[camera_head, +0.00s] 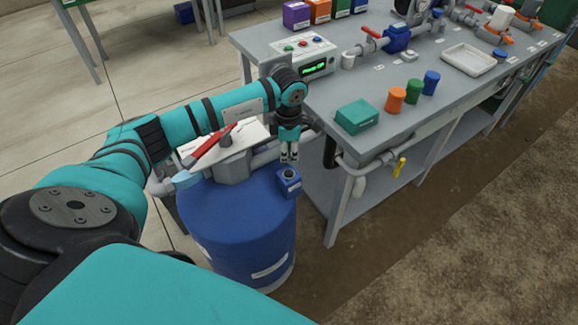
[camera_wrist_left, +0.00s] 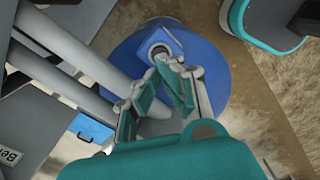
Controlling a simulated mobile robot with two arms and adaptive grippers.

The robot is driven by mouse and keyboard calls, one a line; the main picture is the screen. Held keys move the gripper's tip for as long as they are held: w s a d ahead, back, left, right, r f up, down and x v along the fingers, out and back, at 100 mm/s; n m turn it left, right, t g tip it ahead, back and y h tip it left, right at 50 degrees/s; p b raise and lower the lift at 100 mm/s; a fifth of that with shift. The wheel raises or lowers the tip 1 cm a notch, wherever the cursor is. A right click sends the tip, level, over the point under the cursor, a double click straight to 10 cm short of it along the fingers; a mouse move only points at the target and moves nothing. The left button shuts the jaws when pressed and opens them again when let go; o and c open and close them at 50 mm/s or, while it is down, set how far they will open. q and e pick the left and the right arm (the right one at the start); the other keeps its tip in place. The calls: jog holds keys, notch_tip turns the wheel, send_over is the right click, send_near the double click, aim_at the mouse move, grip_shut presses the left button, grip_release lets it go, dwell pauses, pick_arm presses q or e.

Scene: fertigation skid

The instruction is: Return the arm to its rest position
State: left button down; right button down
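My left arm reaches in from the left in the head view, over the blue drum (camera_head: 240,225). My left gripper (camera_head: 289,157) points down beside the grey workbench (camera_head: 345,150). It is above a small blue block with a dark round top (camera_head: 289,182) at the drum's right edge. In the left wrist view, the gripper's two fingers (camera_wrist_left: 160,70) show a narrow gap with nothing held between them. The blue drum (camera_wrist_left: 200,50) and the block's round opening (camera_wrist_left: 160,50) lie beyond the fingertips. My right gripper is in neither view.
A red-handled tool (camera_head: 212,146) lies behind the drum near my forearm. A control box (camera_head: 304,57), teal box (camera_head: 357,115), coloured cylinders (camera_head: 413,91) and a white tray (camera_head: 468,59) are on the bench. A yellow-handled valve (camera_head: 399,167) hangs below its edge.

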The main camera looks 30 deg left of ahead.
pick_arm(q)
jog(key=shift+r, duration=0.35)
